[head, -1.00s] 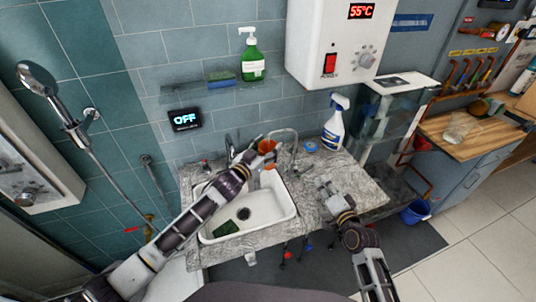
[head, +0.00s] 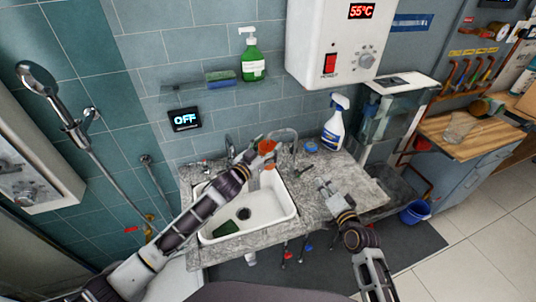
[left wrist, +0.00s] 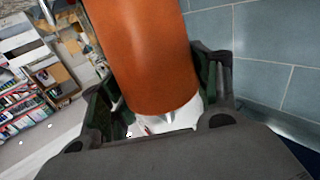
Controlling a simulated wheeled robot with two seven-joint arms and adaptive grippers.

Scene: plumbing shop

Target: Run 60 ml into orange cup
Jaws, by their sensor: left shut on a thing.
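The orange cup (head: 266,147) is in my left gripper (head: 256,151) above the back of the white sink (head: 216,233), close to the arched chrome spout (head: 285,134). In the left wrist view the orange cup (left wrist: 145,55) fills the middle, between the gripper's dark fingers (left wrist: 155,110). The inside of the cup is hidden there, and I cannot tell whether it holds water. No stream from the spout can be made out. The wall display (head: 185,119) reads OFF. My right gripper (head: 325,184) looks open and empty above the counter right of the sink.
A blue-and-white spray bottle (head: 335,124) stands behind the counter's right part. A green soap bottle (head: 252,56) is on the glass shelf. The heater (head: 333,40) reads 55°C. A dark green piece (head: 225,228) lies in the sink. The granite counter (head: 350,178) has free room.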

